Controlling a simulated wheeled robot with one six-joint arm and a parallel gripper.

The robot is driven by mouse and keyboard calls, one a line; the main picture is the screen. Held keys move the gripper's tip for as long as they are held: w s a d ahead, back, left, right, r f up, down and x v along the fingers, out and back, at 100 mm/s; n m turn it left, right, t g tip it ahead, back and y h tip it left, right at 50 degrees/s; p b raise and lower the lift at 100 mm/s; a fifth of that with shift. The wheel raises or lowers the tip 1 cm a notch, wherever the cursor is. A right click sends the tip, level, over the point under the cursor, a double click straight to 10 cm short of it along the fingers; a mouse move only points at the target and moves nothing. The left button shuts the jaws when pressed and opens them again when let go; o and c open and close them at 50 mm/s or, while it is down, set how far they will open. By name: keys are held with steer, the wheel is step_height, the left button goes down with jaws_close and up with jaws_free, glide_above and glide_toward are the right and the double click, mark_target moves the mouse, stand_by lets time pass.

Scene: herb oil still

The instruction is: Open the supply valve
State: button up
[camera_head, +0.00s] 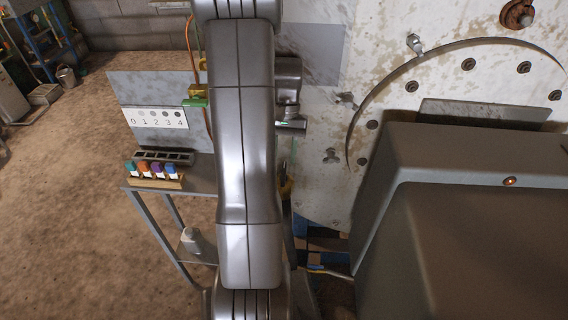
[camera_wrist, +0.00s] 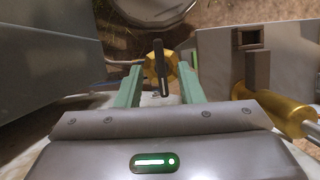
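In the wrist view my gripper (camera_wrist: 160,64) is open, with one green finger on each side of a dark upright lever (camera_wrist: 161,68). A brass fitting (camera_wrist: 172,62) shows behind the lever, and together they look like a valve. I cannot tell whether either finger touches the lever. In the head view my arm covers the middle and hides most of my gripper. A small yellow part (camera_head: 286,187) shows beside the arm; I cannot tell whether it is the same valve.
A brass pipe fitting (camera_wrist: 285,112) lies right of my gripper in the wrist view. In the head view, a brass fitting with a green handle (camera_head: 195,102) is left of my arm. A bench holds coloured-cap bottles (camera_head: 152,171). A large grey housing (camera_head: 470,230) fills the right.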

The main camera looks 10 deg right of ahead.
mark_target(284, 169)
steer(key=shift+r, duration=2.3)
